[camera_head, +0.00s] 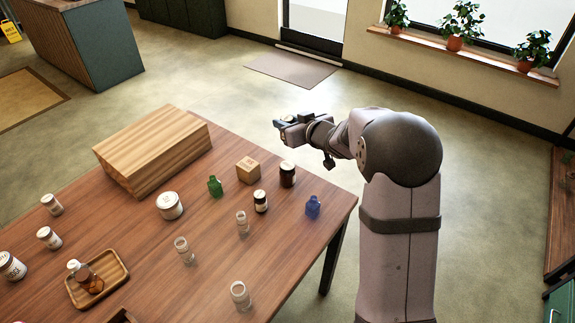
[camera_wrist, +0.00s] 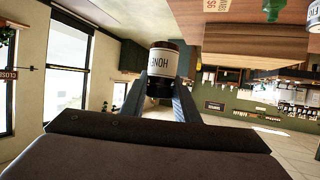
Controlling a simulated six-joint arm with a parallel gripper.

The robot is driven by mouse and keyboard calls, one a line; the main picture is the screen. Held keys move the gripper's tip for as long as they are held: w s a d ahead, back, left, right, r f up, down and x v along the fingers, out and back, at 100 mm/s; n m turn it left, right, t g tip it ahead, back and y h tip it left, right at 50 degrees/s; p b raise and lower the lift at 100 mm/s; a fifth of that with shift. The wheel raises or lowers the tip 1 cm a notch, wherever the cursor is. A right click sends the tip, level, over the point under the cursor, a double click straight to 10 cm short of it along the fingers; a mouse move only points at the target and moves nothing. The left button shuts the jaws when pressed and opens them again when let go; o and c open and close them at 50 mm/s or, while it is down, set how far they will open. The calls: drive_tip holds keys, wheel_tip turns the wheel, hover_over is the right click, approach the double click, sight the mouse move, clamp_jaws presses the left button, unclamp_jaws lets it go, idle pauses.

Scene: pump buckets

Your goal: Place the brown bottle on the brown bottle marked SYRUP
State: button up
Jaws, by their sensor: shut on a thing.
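My gripper (camera_head: 283,125) is above and beyond the table's far right edge in the head view. In the wrist view its two fingers are shut on a dark brown bottle (camera_wrist: 162,60), whose pale label seems to read HONEY. In the head view this bottle is mostly hidden by the gripper. A dark brown bottle with a pale label (camera_head: 287,174) stands upright on the table below my gripper. A smaller dark bottle (camera_head: 260,201) stands to its left and nearer. Their labels are too small to read, so I cannot tell which is marked SYRUP.
A cardboard box (camera_head: 248,170), a green bottle (camera_head: 215,187) and a blue bottle (camera_head: 313,207) stand near the dark bottles. Several glass jars stand nearer. A large wooden block (camera_head: 153,150) lies behind. A tray (camera_head: 121,268) holds an amber bottle (camera_head: 90,281).

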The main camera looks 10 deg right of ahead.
drive_tip(key=shift+s+f+m+h, duration=0.1)
drive_tip(key=shift+f+m+h, duration=0.2)
drive_tip(key=shift+h, duration=0.1)
hover_over(288, 165)
drive_tip(key=shift+a+f, duration=0.1)
drive_tip(key=shift+f, duration=4.9)
drive_tip(key=shift+f, duration=0.2)
drive_tip(key=o, duration=1.1)
drive_tip(key=shift+s+r, duration=0.1)
drive_tip(key=shift+r, duration=0.15)
drive_tip(key=b+v, duration=0.1)
drive_tip(key=v, duration=1)
drive_tip(key=shift+s, duration=0.35)
